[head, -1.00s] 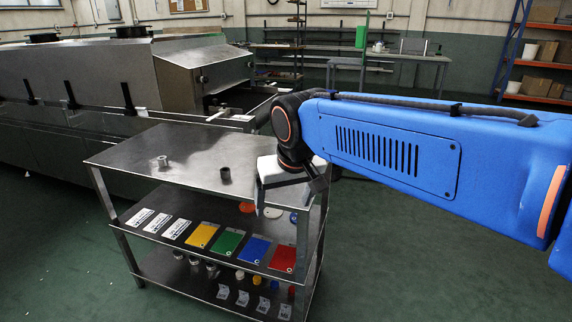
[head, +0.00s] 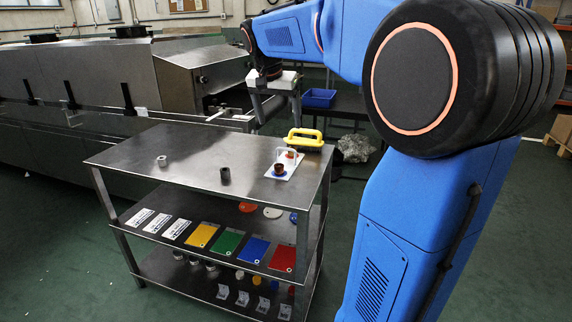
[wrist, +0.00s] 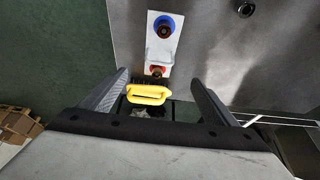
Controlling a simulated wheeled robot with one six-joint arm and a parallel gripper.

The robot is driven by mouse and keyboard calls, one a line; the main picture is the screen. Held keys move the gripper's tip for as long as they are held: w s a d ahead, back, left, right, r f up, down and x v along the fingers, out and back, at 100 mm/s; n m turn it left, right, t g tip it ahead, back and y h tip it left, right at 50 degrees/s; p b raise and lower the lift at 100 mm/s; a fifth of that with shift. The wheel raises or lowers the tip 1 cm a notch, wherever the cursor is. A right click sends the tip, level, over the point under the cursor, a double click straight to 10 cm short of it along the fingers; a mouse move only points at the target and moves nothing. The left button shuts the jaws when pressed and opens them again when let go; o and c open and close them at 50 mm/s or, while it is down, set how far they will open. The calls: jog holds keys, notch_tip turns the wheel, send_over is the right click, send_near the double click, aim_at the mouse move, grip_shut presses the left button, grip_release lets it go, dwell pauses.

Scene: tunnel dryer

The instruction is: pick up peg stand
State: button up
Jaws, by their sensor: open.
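What looks like the peg stand (head: 292,171) is a small white plate on the right part of the cart top, with a blue and a red round spot, a white upright loop and a dark brown cylinder on the blue spot. In the wrist view the plate (wrist: 166,50) lies ahead of the fingers, its red end nearer them. A reddish-brown piece sits at the red spot. My gripper (head: 278,108) is open and empty, beyond the cart's back right corner in the head view. In the wrist view its fingers (wrist: 160,78) spread either side of the yellow-handled brush, apparently above it.
The yellow-handled brush (head: 304,138) lies at the cart's back right corner, close to the plate. A grey ring (head: 162,161) and a dark cylinder (head: 225,175) stand on the steel cart top (head: 190,145). The dryer (head: 110,75) is behind left; a blue bin (head: 319,98) is behind right.

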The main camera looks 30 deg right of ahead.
aim_at(288, 162)
jog(key=x, duration=1.7)
jog(key=shift+s+f, duration=0.1)
jog(key=shift+s, duration=0.05)
jog(key=c, duration=1.3)
jog(key=shift+c, duration=0.2)
